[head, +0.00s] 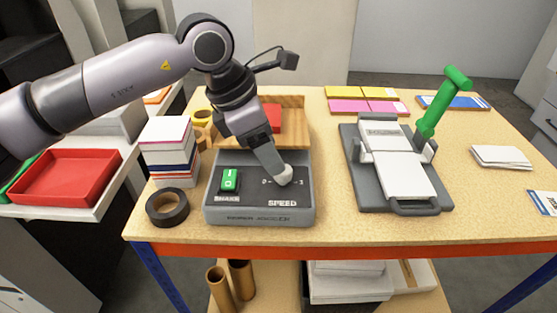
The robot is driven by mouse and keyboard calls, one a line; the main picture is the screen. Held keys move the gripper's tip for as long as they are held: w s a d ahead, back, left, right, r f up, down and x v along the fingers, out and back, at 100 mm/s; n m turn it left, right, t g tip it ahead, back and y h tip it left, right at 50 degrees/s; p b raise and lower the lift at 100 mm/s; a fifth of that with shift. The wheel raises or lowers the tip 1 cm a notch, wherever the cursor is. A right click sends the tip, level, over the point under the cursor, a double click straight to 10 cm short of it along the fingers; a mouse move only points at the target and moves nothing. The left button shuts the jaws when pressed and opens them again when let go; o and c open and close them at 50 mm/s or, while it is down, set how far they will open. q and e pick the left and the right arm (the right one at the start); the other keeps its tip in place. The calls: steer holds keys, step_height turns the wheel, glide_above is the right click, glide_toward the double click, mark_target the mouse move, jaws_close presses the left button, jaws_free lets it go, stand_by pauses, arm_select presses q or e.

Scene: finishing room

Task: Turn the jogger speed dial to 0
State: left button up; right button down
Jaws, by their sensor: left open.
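The paper jogger (260,218) is a grey box near the front of the table, left of centre. Its top has a green switch (229,179) on the left and the printed word SPEED on the right. The speed dial (284,174) is a pale knob above that word, partly covered by my gripper. Some scale marks show beside it, but I cannot read the setting. My left gripper (279,177) reaches down from the upper left with its open fingertips at the dial. Whether the fingers touch it I cannot tell. My right gripper is not in view.
A wooden tray (294,103) with a red item stands behind the jogger. A paper stack (168,150) and a dark tape roll (167,207) are at its left. A grey press with a green lever (441,103) stands to the right. Some table is clear between jogger and press.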

mark_target(283, 176)
arm_select(q)
steer(key=x, duration=0.4)
steer(key=shift+d+f+p, duration=0.25)
steer(key=shift+f+p, duration=0.1)
steer(key=shift+p, duration=0.05)
steer(key=c, duration=1)
steer(key=shift+c, duration=0.2)
